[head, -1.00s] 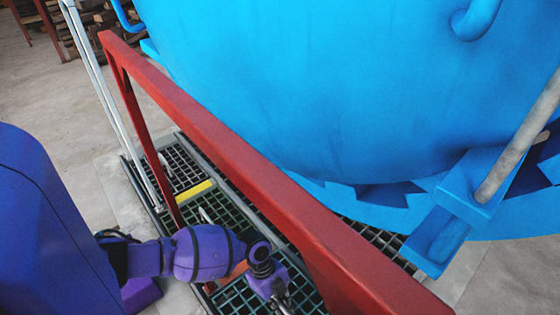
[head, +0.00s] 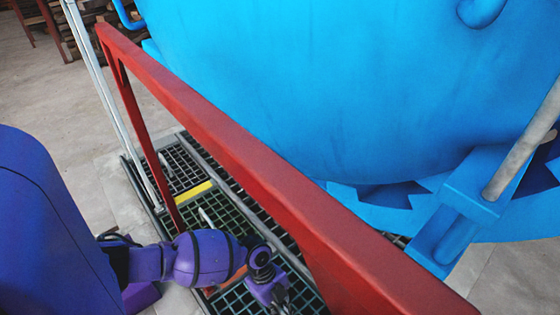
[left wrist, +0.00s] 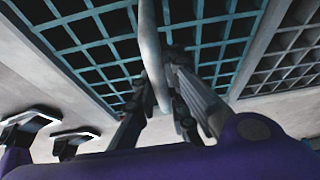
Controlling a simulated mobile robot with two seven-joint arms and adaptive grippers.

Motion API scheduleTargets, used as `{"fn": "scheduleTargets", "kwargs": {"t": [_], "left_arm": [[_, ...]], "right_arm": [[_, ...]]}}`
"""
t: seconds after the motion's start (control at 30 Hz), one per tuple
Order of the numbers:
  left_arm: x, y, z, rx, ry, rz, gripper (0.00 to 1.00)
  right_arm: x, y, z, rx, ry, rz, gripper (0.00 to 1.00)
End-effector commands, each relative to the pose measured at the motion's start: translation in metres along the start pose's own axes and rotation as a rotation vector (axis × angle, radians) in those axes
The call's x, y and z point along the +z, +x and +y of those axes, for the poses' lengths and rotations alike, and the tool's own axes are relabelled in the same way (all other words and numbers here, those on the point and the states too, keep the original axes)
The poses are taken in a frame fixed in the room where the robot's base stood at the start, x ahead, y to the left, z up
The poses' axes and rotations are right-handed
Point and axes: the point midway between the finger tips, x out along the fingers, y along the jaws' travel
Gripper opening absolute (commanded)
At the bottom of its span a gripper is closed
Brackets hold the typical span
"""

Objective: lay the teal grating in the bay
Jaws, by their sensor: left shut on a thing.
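The teal grating (left wrist: 92,45) fills the upper part of the left wrist view as an open grid of teal bars. A pale bar handle (left wrist: 150,50) crosses in front of it. My left gripper (left wrist: 155,112) is shut on this handle, one finger on each side. In the head view my left gripper (head: 277,297) is low in the picture, partly cut off by the bottom edge, over green-teal grating (head: 237,300) left of the red rail. I cannot tell whether the grating sits flush in the bay. My right gripper is out of view.
A red rail (head: 220,130) slants across the head view, hiding part of the floor. A large blue vessel (head: 300,80) stands behind it. Grey grating (head: 182,168) and a yellow strip (head: 194,191) lie farther back. Concrete floor (head: 60,110) is clear at left.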

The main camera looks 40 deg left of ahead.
Motion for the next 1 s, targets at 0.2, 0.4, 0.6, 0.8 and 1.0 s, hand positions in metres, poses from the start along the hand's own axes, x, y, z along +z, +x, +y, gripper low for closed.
{"fn": "scheduleTargets", "kwargs": {"t": [0.2,0.4,0.6,0.8,1.0], "left_arm": [[0.001,0.003,-0.002,-0.004,0.001,0.002,0.00],[0.001,0.004,-0.002,-0.003,0.001,0.002,0.28],[0.002,0.004,-0.001,-0.002,0.001,0.001,0.34],[0.002,0.003,0.001,0.001,0.000,-0.001,0.34],[-0.008,-0.023,0.000,-0.001,0.004,-0.002,0.34]], "right_arm": [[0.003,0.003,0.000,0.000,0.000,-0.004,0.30],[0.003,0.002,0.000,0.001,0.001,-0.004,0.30],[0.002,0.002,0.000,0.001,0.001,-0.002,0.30],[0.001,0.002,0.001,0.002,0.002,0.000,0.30],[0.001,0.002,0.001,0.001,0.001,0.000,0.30]]}}
